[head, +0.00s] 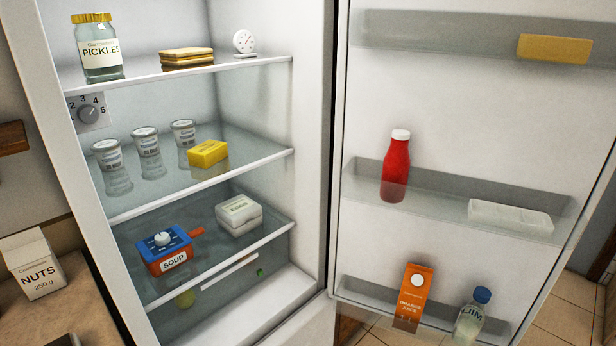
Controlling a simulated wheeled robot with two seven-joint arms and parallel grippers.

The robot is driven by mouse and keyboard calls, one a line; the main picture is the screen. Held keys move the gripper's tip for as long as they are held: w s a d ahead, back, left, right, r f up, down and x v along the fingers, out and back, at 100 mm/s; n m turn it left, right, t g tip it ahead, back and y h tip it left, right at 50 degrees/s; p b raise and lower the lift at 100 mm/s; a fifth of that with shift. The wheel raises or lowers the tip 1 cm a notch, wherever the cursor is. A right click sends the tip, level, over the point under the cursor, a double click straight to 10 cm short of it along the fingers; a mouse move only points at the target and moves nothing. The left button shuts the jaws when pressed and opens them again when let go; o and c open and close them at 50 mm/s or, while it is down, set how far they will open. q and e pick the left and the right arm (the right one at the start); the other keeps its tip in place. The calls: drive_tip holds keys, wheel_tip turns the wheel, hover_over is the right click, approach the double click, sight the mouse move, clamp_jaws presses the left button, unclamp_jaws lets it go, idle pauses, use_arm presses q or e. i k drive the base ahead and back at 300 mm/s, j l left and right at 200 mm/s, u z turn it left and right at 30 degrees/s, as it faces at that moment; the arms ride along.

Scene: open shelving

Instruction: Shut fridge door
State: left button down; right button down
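The fridge (319,140) stands open in front of me, with its lit interior and glass shelves facing the head view. Its door (480,110) is swung wide open to the right, so its inner face shows. The door racks hold a red bottle (396,168), an orange juice carton (413,297), a bottle with a blue cap (471,318), a yellow block (554,48) and a white tray (510,217). The hinge side of the door meets the fridge near the middle of the picture. Neither of my grippers is in view.
A counter (85,310) with a nuts box (36,268) is at the lower left. Inside the fridge are a pickles jar (100,50), several cups, a soup container (168,250) and an egg box (239,214). Tiled floor (562,322) shows at the lower right.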

sight(485, 121)
drive_tip(key=i+l+u, duration=0.1)
drive_tip(key=l+u, duration=0.15)
drive_tip(key=l, duration=0.35)
drive_tip(key=i+l+u, duration=0.1)
drive_tip(key=l+u, duration=0.2)
drive_tip(key=l, duration=0.3)
drive_tip(key=l+u, duration=0.25)
drive_tip(key=l, duration=0.35)
drive_tip(key=l+u, duration=0.25)
drive_tip(key=l, duration=0.35)
drive_tip(key=k+l+u, duration=0.25)
drive_tip(key=l, duration=0.35)
drive_tip(key=l+u, duration=0.3)
drive_tip(key=l, duration=0.3)
